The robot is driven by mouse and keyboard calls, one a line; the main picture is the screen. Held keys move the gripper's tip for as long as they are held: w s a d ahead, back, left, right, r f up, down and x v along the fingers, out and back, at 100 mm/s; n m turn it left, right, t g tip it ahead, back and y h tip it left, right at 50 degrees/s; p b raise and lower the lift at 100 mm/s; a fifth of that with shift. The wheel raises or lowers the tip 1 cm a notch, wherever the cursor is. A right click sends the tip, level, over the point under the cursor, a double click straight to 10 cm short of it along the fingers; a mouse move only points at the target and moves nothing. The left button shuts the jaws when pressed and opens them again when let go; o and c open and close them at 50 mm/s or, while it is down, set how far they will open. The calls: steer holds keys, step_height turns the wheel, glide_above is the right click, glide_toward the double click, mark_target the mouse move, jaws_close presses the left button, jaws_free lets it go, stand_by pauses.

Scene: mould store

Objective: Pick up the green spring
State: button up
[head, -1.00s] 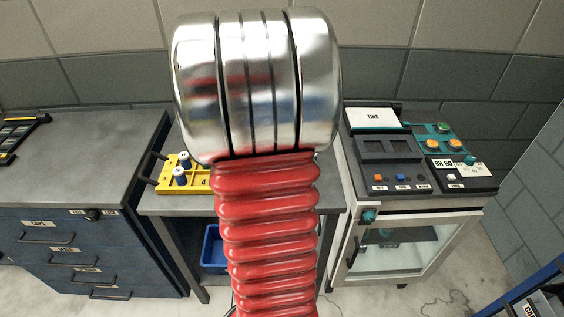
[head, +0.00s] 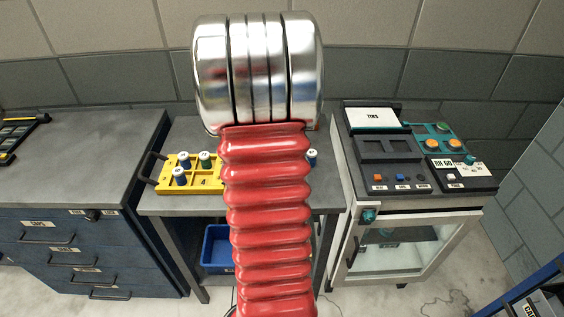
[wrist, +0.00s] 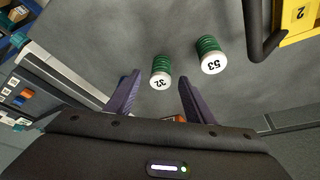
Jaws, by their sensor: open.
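In the wrist view two green ribbed springs with white numbered caps are on the grey bench top. The one marked 32 (wrist: 161,72) lies between and just beyond my gripper's fingertips (wrist: 158,84). The one marked 53 (wrist: 210,56) is to its right, outside the fingers. My gripper is open and empty, its two dark fingers apart. I cannot tell whether either finger touches a spring. In the head view my arm hides the gripper. A green piece with a white cap (head: 205,160) stands in the yellow tray there.
The yellow tray (head: 165,188) also holds blue white-capped pieces (head: 180,177). Another small white-capped piece (head: 312,158) shows right of my arm. A tester console (head: 400,150) stands right of the bench, a dark drawer cabinet (head: 70,215) left. A blue bin (head: 217,250) is below.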

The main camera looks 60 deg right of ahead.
steer(key=shift+x, duration=1.65)
steer(key=shift+c, duration=0.7)
steer(key=c, duration=1)
